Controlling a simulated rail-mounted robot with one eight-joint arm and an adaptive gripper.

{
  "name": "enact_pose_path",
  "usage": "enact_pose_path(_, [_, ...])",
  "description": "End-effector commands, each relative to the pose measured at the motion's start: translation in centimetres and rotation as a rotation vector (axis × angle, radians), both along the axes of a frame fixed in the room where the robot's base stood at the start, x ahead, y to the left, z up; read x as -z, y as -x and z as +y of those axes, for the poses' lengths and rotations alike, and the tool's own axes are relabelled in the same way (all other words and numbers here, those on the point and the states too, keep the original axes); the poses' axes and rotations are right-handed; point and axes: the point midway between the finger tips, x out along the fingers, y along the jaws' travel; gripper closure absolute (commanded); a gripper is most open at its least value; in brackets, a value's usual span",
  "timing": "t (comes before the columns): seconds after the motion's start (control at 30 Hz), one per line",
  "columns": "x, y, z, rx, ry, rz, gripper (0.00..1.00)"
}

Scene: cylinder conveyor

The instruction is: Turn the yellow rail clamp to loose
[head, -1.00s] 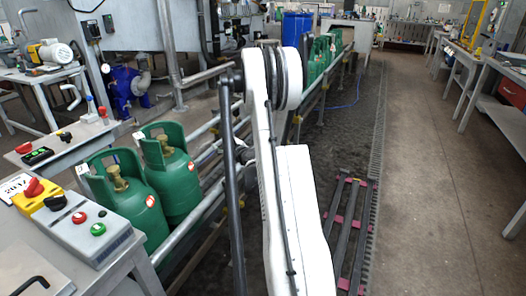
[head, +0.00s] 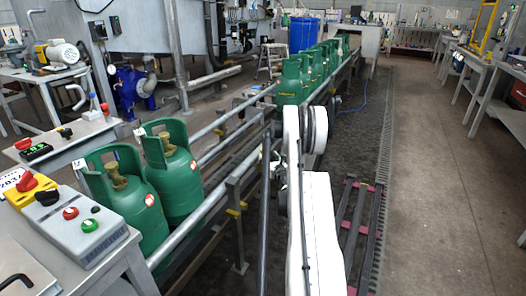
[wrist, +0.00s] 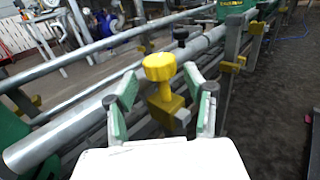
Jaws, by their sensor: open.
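The yellow rail clamp (wrist: 167,104) shows in the wrist view, with a round yellow knob (wrist: 160,67) on top, beside the grey conveyor rail. My gripper (wrist: 160,82) is open, with one green-padded finger on each side of the clamp. The knob lies between and slightly beyond the fingertips in the picture. I see gaps on both sides and cannot tell any contact. In the head view my white arm hides the gripper, and I cannot tell which clamp there is this one.
Green gas cylinders (head: 171,176) stand on the conveyor, with several more farther along. Another yellow clamp (head: 235,212) sits on a rail post. A control box (head: 80,226) with red and green buttons is at the left. The aisle floor (head: 430,180) at the right is clear.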

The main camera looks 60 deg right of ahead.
Motion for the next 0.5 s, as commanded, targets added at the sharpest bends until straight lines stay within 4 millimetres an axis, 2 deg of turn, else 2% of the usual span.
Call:
enact_pose_path(0.1, [0.3,-2.0,-1.3,-0.002,0.001,0.001,0.52])
enact_pose_path(0.3, [0.2,-4.7,-3.3,-0.001,0.001,0.001,0.52])
enact_pose_path(0.5, [0.1,-6.4,-4.5,-0.001,0.001,0.001,0.52])
